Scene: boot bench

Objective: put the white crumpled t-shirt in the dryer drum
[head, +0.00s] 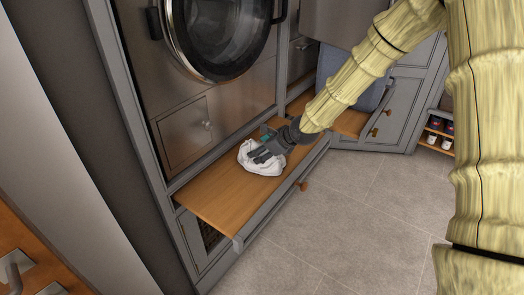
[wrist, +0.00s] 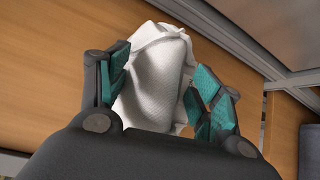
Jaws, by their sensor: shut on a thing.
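The white crumpled t-shirt (head: 259,159) is on the wooden pull-out shelf (head: 213,193) in front of the dryer. My gripper (head: 268,151) reaches it from the right and is shut on it. In the wrist view the t-shirt (wrist: 155,75) is bunched between the two teal-padded fingers of my gripper (wrist: 158,92). I cannot tell whether the cloth is lifted off the shelf. The dryer (head: 215,30) is above and behind the shelf, and its round dark glass door looks closed. The drum inside is hidden behind the glass.
A small panel (head: 186,133) with a knob is below the dryer door. The tiled floor (head: 340,215) in front is clear.

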